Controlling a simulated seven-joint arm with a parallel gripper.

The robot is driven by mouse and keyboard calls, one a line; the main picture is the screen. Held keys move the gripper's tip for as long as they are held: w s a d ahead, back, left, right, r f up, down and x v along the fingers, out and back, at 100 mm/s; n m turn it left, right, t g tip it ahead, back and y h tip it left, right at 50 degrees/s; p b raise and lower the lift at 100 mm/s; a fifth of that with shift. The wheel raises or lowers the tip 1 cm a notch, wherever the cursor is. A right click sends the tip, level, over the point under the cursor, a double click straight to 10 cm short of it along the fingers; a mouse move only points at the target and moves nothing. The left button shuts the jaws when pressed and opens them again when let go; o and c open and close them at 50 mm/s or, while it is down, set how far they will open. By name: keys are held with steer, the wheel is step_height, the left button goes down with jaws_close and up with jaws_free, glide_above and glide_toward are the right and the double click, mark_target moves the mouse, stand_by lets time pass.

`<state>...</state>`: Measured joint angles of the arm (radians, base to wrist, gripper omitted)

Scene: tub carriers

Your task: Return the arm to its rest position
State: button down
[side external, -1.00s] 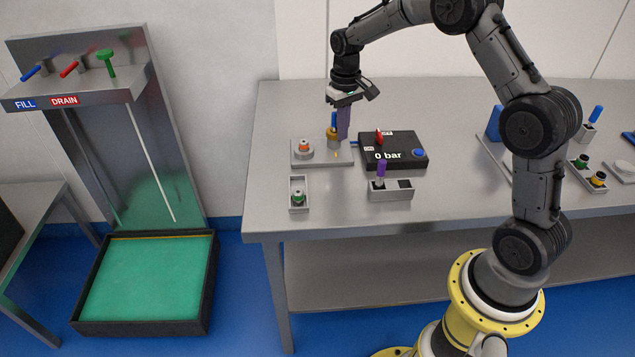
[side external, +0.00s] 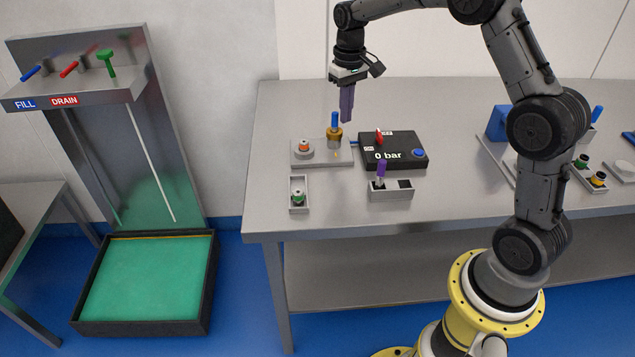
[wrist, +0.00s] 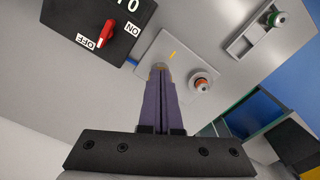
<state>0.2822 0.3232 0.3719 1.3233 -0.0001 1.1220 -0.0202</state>
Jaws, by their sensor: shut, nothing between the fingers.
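My gripper (side external: 346,118) has purple fingers and hangs pointing down above the back of the steel table (side external: 280,210). In the wrist view the fingers (wrist: 163,70) lie close together, with nothing visible between them. Below and beside the fingertips, apart from them, a brass fitting with a blue top (side external: 334,132) stands on a grey plate (side external: 322,158). In the wrist view the fingertips mostly hide this fitting.
The plate also bears a fitting with an orange ring (side external: 304,149). A black box reading "0 bar" (side external: 394,150) has a red switch, turned toward OFF in the wrist view. Small grey holders (side external: 391,192) stand in front. A blue block (side external: 498,122) stands to the right.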

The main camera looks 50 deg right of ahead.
steer(key=shift+r, duration=0.25)
